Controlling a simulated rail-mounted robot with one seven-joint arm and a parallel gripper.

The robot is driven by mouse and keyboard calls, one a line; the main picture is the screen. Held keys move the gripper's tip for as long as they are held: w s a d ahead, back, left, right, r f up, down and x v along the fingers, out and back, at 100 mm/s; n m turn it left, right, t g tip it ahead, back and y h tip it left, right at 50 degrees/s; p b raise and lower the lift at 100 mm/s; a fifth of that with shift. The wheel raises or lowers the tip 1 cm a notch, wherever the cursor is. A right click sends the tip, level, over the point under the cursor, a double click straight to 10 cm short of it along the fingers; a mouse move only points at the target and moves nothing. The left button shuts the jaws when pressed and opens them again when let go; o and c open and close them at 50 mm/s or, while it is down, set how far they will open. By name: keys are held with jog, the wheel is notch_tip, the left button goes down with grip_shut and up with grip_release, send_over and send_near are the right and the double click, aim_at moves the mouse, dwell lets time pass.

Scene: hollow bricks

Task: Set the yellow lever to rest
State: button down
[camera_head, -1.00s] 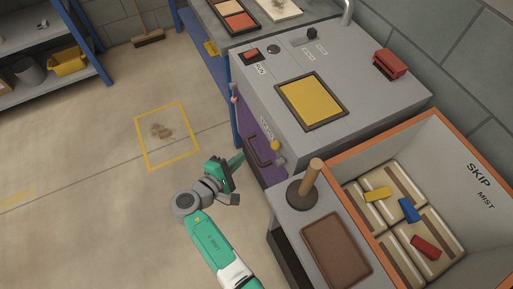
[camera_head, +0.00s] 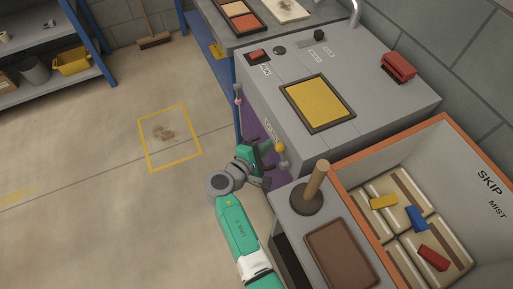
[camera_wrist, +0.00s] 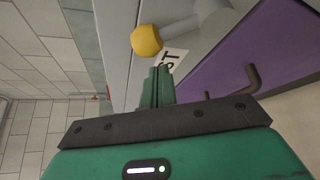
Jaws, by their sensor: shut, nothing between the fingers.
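The label's last letter reads T; the rest is partly hidden by the fingers. In the head view my gripper (camera_head: 268,149) is just left of the knob; whether they touch cannot be told.
The purple door (camera_wrist: 245,55) has a dark handle (camera_wrist: 240,83) close to the right of my gripper. A grey stand with a wooden-handled stamp (camera_head: 313,190) and the orange-rimmed skip (camera_head: 345,190) are at the right. The floor at left is open around a yellow marked square (camera_head: 170,137).

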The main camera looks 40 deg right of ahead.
jog(key=shift+s+r, duration=0.3)
jog(key=shift+s, duration=0.35)
jog(key=shift+r, duration=0.1)
